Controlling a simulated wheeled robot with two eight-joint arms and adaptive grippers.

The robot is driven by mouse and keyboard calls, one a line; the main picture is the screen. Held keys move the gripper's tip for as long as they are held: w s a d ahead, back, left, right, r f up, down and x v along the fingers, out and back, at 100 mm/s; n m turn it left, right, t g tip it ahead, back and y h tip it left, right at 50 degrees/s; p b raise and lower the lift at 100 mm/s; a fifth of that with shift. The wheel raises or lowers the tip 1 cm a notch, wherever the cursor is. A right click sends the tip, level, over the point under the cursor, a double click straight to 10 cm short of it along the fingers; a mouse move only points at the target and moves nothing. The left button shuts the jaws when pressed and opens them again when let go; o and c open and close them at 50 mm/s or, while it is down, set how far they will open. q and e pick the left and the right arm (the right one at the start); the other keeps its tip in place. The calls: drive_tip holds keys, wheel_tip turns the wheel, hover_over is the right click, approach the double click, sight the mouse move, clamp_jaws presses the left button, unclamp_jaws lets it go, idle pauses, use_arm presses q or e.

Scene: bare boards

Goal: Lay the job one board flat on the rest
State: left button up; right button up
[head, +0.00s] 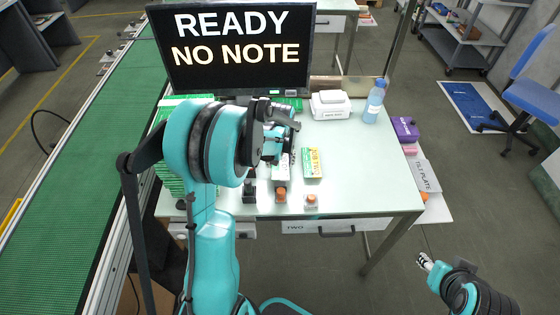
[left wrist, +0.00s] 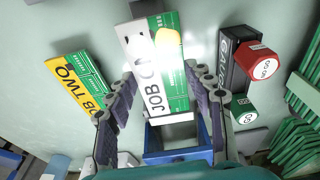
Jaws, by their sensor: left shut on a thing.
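The job one board (left wrist: 158,62), white and green with black lettering, is between the fingers of my left gripper (left wrist: 160,78) in the left wrist view. The gripper is shut on it. In the head view my left gripper (head: 283,138) is over the table and the board (head: 281,170) shows partly below it; whether it touches the table I cannot tell. A blue frame (left wrist: 180,154) shows below the board between the fingers; I cannot tell whether it is the rest. My right gripper (head: 427,262) is off the table's right side, its jaws unclear.
The yellow-green job two board (head: 313,163) lies right of job one. A gauge with red and green ends (left wrist: 262,62) lies beside the board. Orange-topped pieces (head: 281,195) stand near the front edge. A bottle (head: 374,101), white box (head: 330,105) and screen (head: 238,50) are at the back.

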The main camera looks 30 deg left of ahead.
use_arm(q)
drive_tip(key=shift+f, duration=0.15)
drive_tip(key=o, duration=1.2)
drive_tip(key=shift+o, duration=0.2)
wheel_tip(320, 180, up, 12)
drive_tip(key=s+d, duration=0.1)
drive_tip(key=shift+s, duration=0.25)
wheel_tip(320, 180, up, 12)
drive_tip(key=s, duration=0.1)
drive_tip(key=shift+s+d+f, duration=0.15)
drive_tip(key=shift+s+d, duration=0.1)
drive_tip(key=shift+d, duration=0.2)
